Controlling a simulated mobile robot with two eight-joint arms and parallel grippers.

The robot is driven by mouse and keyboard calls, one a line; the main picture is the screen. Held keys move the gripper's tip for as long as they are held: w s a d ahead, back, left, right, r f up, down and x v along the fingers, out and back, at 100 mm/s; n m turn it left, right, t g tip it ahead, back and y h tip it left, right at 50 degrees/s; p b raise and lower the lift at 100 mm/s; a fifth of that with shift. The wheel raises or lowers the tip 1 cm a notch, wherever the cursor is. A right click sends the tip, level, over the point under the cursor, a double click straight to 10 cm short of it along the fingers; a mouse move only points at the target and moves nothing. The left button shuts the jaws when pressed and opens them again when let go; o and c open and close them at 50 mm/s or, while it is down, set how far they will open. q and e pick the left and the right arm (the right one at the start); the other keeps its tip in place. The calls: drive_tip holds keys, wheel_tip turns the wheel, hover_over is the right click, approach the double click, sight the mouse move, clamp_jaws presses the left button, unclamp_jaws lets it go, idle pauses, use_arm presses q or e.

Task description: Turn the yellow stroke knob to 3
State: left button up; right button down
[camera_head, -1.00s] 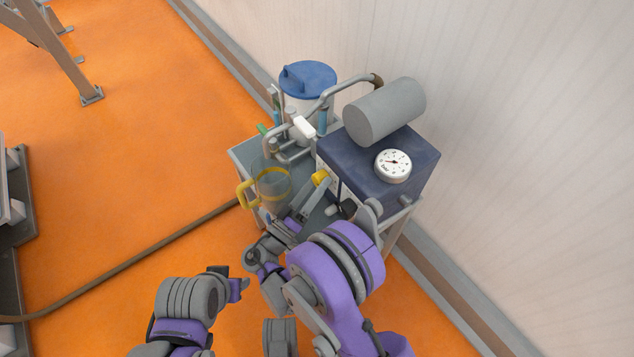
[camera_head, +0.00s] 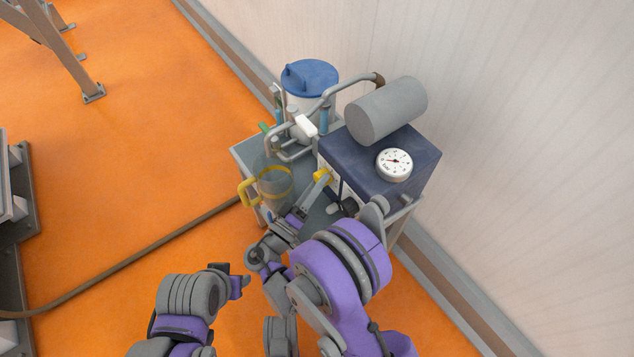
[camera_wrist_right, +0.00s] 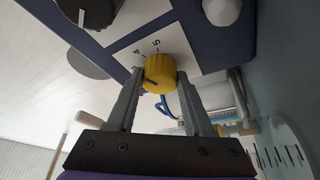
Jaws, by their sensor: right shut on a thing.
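The yellow stroke knob (camera_head: 321,175) sits low on the front of the dark blue pump box (camera_head: 385,190). In the right wrist view the knob (camera_wrist_right: 160,72) has a dark line on its face. A white scale plate (camera_wrist_right: 182,45) behind it shows a 4 and a 5; other marks are hidden or unreadable. My right gripper (camera_head: 314,187) is shut on the knob, one finger on each side, as the right wrist view also shows (camera_wrist_right: 160,85). My left gripper (camera_head: 238,284) hangs over the floor, apart from the cart; its opening is unclear.
A clear jug with a yellow handle (camera_head: 246,190) stands on the cart, close left of my right gripper. A blue-lidded container (camera_head: 310,78), bent pipes, a grey cylinder (camera_head: 387,110) and a round gauge (camera_head: 394,164) are nearby. A wall is behind.

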drive_tip(key=n+y, duration=0.1)
drive_tip(key=n, duration=0.2)
drive_tip(key=n+g+p, duration=0.1)
drive_tip(key=n, duration=0.2)
drive_tip(key=n+g+y+p, duration=0.1)
drive_tip(key=n, duration=0.1)
drive_tip(key=shift+r+n+y, duration=0.3)
drive_tip(key=shift+n, duration=0.1)
drive_tip(key=shift+d, duration=0.1)
drive_tip(key=shift+c, duration=1.5)
unclamp_jaws()
drive_tip(key=shift+s, duration=0.1)
